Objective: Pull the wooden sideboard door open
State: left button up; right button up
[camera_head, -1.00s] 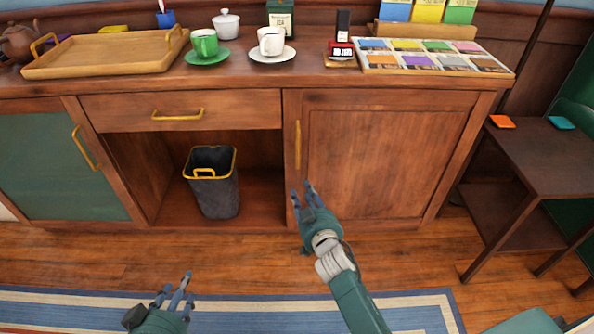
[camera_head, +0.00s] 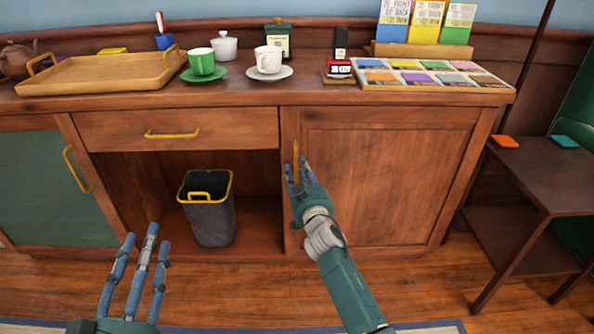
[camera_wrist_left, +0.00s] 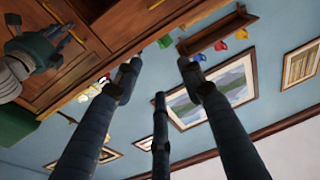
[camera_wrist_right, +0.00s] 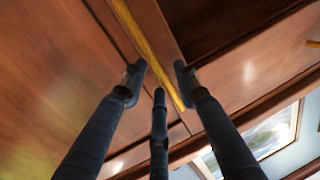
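The wooden sideboard door (camera_head: 385,180) is the plain wood panel at the right of the sideboard, and it is closed. Its upright yellow handle (camera_head: 296,152) is at the door's left edge. My right gripper (camera_head: 299,172) is at the lower part of this handle, partly hiding it. In the right wrist view the handle (camera_wrist_right: 146,48) runs between the spread fingers (camera_wrist_right: 158,78), which do not look closed on it; contact cannot be told. My left gripper (camera_head: 143,245) is open and empty, low in front of the sideboard, and its fingers also show in the left wrist view (camera_wrist_left: 160,75).
A dark bin (camera_head: 208,215) stands in the open bay left of the door. A drawer (camera_head: 230,128) is above it. The sideboard top holds a tray (camera_head: 95,85), cups and a sample board (camera_head: 430,78). A small dark table (camera_head: 555,180) stands at the right, near the door's side.

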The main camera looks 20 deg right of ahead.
pick_arm(q)
jog(key=shift+s+d+r+t, duration=0.15)
jog(key=shift+r+t, duration=0.1)
jog(key=shift+r, duration=0.3)
jog(key=shift+s+a+r+t, duration=0.1)
jog(key=shift+r+t, duration=0.2)
jog(key=shift+r, duration=0.25)
jog(key=shift+s+d+r+t, duration=0.15)
jog(key=shift+r+t, duration=0.1)
jog(key=shift+r, duration=0.3)
pick_arm(e)
jog(key=shift+w, duration=0.9)
pick_arm(q)
jog(key=shift+a, duration=0.1)
pick_arm(e)
grip_shut()
